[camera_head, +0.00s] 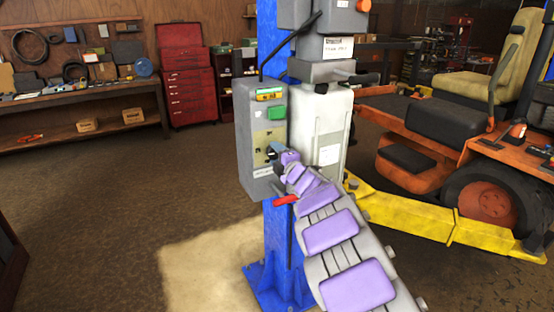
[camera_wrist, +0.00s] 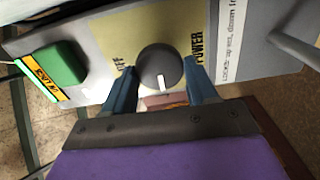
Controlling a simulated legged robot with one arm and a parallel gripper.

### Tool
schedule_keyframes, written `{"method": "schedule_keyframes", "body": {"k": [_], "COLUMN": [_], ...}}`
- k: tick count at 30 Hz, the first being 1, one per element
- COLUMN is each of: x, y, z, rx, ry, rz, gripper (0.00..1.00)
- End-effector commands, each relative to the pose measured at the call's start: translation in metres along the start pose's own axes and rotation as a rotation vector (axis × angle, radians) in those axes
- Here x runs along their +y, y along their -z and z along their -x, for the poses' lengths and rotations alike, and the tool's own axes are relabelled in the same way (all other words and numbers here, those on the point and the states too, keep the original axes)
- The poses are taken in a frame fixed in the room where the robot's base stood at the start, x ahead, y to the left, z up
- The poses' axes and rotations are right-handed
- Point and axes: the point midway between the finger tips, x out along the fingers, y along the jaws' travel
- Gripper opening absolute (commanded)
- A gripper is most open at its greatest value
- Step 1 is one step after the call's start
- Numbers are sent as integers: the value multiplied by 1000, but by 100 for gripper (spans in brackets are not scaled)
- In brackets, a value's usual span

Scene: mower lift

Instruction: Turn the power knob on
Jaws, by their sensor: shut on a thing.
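The power knob (camera_wrist: 160,68) is a dark round dial with a white pointer mark toward the bottom of the wrist view. It sits on a beige panel (camera_wrist: 196,28) with "POWER" printed to its right and a partly hidden label, seemingly "OFF", to its left. My gripper (camera_wrist: 160,72) has one blue finger on each side of the knob and is shut on it. In the head view my gripper (camera_head: 272,153) reaches the lower front of the grey control box (camera_head: 246,140), and the knob is hard to make out there.
A green button (camera_wrist: 62,63) is left of the knob. A grey bar (camera_wrist: 295,50) juts out at the right. The box hangs on a blue post (camera_head: 275,230). A yellow lift arm (camera_head: 410,218) and an orange mower (camera_head: 420,120) stand right. Open floor (camera_head: 110,200) lies left.

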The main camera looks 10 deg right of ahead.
Motion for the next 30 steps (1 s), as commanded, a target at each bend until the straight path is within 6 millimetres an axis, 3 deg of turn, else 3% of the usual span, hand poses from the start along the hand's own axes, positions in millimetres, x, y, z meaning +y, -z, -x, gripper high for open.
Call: {"method": "schedule_keyframes", "body": {"k": [18, 19, 25, 30], "x": [-6, -6, -4, -3], "y": [2, 2, 1, 0], "z": [0, 0, 0, 0], "rx": [2, 2, 1, 0], "ry": [10, 11, 8, 5], "rz": [41, 41, 39, 38], "gripper": [27, 60, 79, 81]}}
